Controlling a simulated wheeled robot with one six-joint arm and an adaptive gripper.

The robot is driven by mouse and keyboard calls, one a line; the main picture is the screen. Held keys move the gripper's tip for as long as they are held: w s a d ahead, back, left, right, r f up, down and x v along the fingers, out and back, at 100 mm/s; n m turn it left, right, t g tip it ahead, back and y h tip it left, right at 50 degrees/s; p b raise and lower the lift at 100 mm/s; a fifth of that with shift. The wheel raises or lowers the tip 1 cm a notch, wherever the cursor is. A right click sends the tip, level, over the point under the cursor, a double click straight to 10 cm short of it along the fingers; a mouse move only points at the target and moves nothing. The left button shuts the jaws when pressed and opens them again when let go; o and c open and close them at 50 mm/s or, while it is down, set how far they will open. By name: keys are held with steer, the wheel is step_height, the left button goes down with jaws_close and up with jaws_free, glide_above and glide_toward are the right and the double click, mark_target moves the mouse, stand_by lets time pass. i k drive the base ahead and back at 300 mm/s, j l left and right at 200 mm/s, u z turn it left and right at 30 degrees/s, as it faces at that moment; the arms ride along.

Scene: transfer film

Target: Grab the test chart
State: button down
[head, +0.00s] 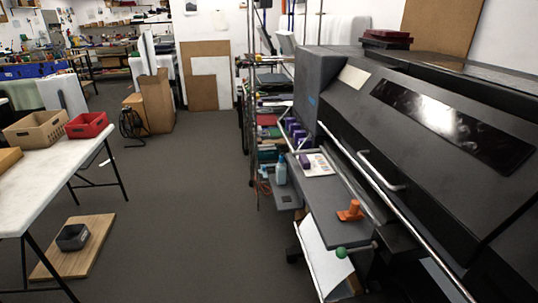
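A small white sheet with printed patches, which looks like the test chart (318,165), lies flat on the grey side shelf (323,199) at the front of the large dark printer (430,130). Its print is too small to read. A purple object (304,161) is at its left edge. My gripper is not in view.
An orange object (350,211) stands on the same shelf, nearer me. A pale blue bottle (281,170) stands left of it on a lower ledge. A white table (40,180) with a red bin (87,125) is at left. The grey floor (185,200) between is clear.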

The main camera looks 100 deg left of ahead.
mark_target(315, 165)
steer(key=u, duration=2.35)
steer(key=j+z, duration=0.15)
steer(key=z, duration=0.3)
steer(key=i+j, duration=0.05)
